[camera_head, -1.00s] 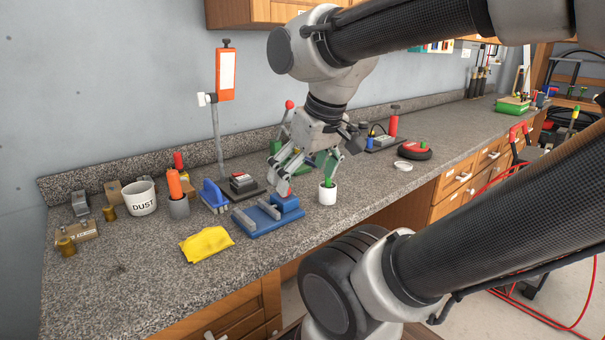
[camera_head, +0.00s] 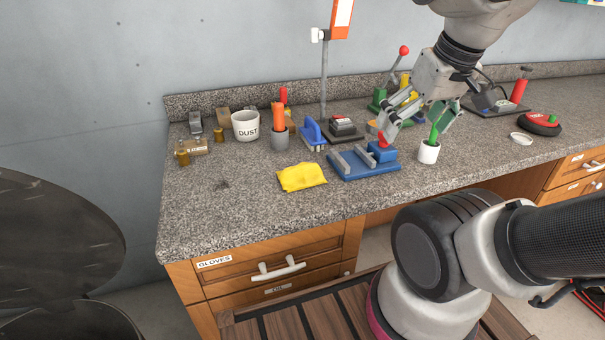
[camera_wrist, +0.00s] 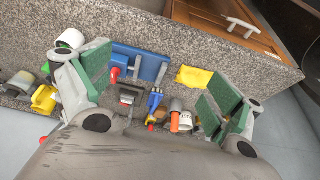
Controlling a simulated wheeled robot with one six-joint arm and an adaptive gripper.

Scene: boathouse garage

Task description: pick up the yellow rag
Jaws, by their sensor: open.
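The yellow rag (camera_head: 301,177) lies folded and flat on the granite counter, near its front edge and left of the blue vise. It also shows in the wrist view (camera_wrist: 194,77), beyond the gap between my fingers and nearer the right-hand finger. My gripper (camera_head: 414,128) is open and empty. It hangs over the counter to the right of the rag, above the blue vise and the white cup. In the wrist view my gripper (camera_wrist: 155,90) has its two green-padded fingers spread wide. Nothing covers the rag in either view.
The blue vise (camera_head: 364,166) stands just right of the rag. The orange-handled tool in a grey cup (camera_head: 279,127), blue brush (camera_head: 313,137) and DUST mug (camera_head: 245,125) stand behind it. A white cup (camera_head: 428,152) stands under my gripper. The counter's left front is clear.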

